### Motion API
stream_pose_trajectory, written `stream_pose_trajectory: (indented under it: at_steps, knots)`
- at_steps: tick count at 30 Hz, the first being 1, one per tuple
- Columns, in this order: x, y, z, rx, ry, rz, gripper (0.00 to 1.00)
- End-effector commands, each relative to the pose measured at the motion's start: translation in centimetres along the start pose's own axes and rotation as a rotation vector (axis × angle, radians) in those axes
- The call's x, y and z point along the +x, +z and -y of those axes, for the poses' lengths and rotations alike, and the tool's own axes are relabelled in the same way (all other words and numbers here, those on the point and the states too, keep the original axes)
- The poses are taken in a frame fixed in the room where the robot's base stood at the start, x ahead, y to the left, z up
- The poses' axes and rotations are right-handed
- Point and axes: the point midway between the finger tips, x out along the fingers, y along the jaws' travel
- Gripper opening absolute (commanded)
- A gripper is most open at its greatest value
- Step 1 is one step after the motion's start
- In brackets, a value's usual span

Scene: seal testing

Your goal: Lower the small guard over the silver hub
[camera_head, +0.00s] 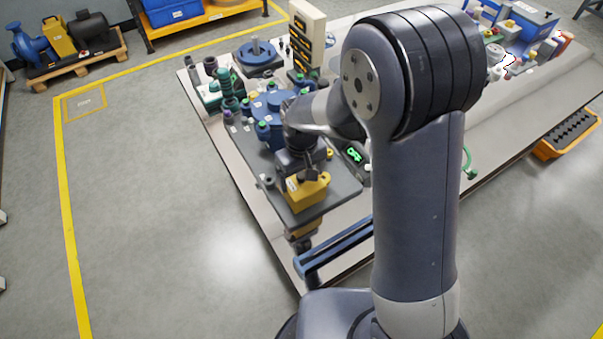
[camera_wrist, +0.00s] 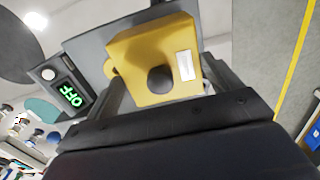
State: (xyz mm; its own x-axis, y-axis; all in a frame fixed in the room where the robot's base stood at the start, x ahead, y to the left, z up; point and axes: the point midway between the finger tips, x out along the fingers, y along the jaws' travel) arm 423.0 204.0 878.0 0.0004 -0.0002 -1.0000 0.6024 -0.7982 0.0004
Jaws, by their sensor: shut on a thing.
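The small guard (camera_head: 306,191) is a yellow box with a pale label, near the front edge of the grey plate. In the wrist view the guard (camera_wrist: 140,50) fills the space ahead of my gripper (camera_wrist: 168,88), with a dark round knob on its near face. My gripper (camera_head: 309,173) is shut on the guard, its dark fingers on either side. I cannot tell whether the guard touches the plate. I cannot make out the silver hub; the guard or my arm may hide it.
The grey plate (camera_head: 340,183) carries a blue flanged body (camera_head: 268,108) and several fittings behind the guard. A box with a green OFF display (camera_head: 355,154) stands to the right, also in the wrist view (camera_wrist: 70,94). A blue rail (camera_head: 335,250) lies in front.

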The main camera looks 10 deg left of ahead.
Motion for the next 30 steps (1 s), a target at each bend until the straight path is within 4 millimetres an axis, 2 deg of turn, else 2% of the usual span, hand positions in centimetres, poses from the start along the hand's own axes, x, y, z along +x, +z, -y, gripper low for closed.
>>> stream_pose_trajectory:
  at_steps: [8, 19, 30]
  knots:
    - [0.1, 0.0, 0.0, 0.0, 0.0, 0.0, 0.56]
    - [1.4, 0.0, 0.0, 0.0, 0.0, -0.001, 0.56]
    - [1.3, 0.0, 0.0, 0.0, 0.0, -0.001, 0.56]
